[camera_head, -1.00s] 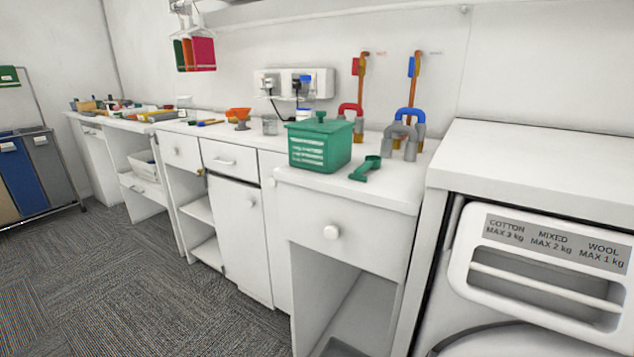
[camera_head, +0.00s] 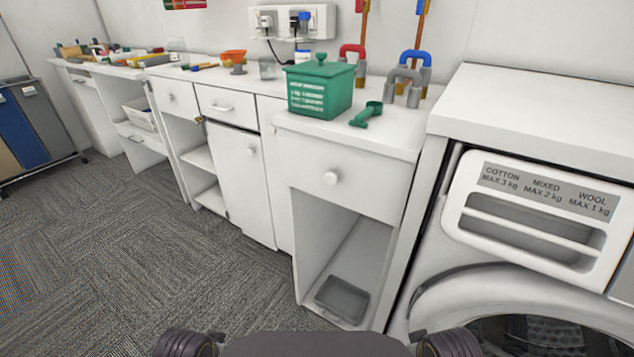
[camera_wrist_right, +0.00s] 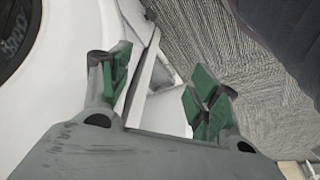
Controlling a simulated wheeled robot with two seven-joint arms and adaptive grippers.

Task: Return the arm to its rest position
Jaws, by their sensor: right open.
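My right gripper (camera_wrist_right: 160,92) shows in the right wrist view with its two green-padded fingers spread apart. Nothing is between the fingers; behind them are white cabinet panels and grey carpet. Neither gripper shows in the head view. Dark parts of my own body show along the bottom edge of the head view.
A washing machine (camera_head: 515,285) stands at the right. White cabinets (camera_head: 335,195) hold a green lidded box (camera_head: 320,92), a green scoop (camera_head: 366,115) and padlocks (camera_head: 406,84). A grey tray (camera_head: 342,298) lies in the open lower compartment. Carpet (camera_head: 140,255) at left is clear.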

